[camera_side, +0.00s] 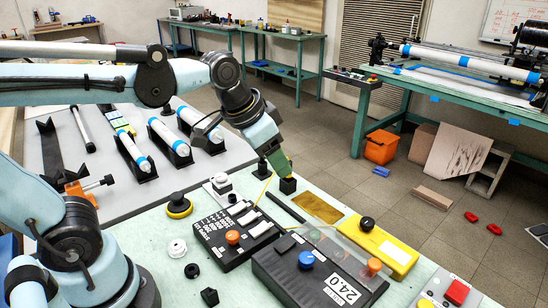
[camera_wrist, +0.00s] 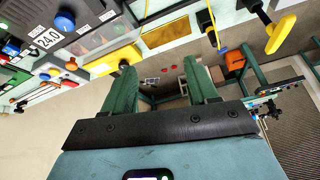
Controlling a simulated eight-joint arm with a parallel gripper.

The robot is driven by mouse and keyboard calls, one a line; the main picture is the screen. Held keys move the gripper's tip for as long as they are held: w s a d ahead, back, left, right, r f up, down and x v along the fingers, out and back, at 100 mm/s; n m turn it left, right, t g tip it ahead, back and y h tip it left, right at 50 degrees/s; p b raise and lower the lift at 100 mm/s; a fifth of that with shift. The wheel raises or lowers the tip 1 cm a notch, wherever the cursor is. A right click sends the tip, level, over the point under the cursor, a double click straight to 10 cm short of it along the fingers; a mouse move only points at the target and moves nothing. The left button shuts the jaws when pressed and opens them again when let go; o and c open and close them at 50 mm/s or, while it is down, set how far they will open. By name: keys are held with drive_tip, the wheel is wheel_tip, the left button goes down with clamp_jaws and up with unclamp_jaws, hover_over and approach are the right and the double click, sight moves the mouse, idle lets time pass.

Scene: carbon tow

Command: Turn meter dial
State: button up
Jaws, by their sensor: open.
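My gripper (camera_side: 281,165) is high over the back edge of the green bench, with green fingers. In the wrist view its two fingers (camera_wrist: 160,65) stand wide apart with nothing between them. A yellow meter-like box (camera_side: 385,247) lies at the right of the bench, with a black round dial (camera_side: 367,223) on top. The box (camera_wrist: 104,63) shows beside the left finger in the wrist view. A black box marked 24.0 (camera_side: 345,291) has a blue knob (camera_side: 306,259) and an orange knob (camera_side: 374,265). I cannot tell which setting the black dial points to.
A black switch box (camera_side: 212,246) with an orange knob stands at the left. A yellow-based black handle (camera_side: 179,206), a gold sheet (camera_side: 318,207) and a panel with a red button (camera_side: 457,292) are on the bench. A clear panel stands by the yellow box.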

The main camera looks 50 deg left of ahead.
drive_tip(key=w+d+r+m+g, duration=0.2)
drive_tip(key=w+d+m+g, duration=0.15)
drive_tip(key=w+d, duration=0.4)
drive_tip(key=m+g, duration=0.2)
drive_tip(key=m, duration=0.3)
approach(368, 221)
wheel_tip(368, 221, down, 8)
drive_tip(key=shift+d+f, duration=0.15)
drive_tip(key=shift+c, duration=0.4)
drive_tip(key=c, duration=1)
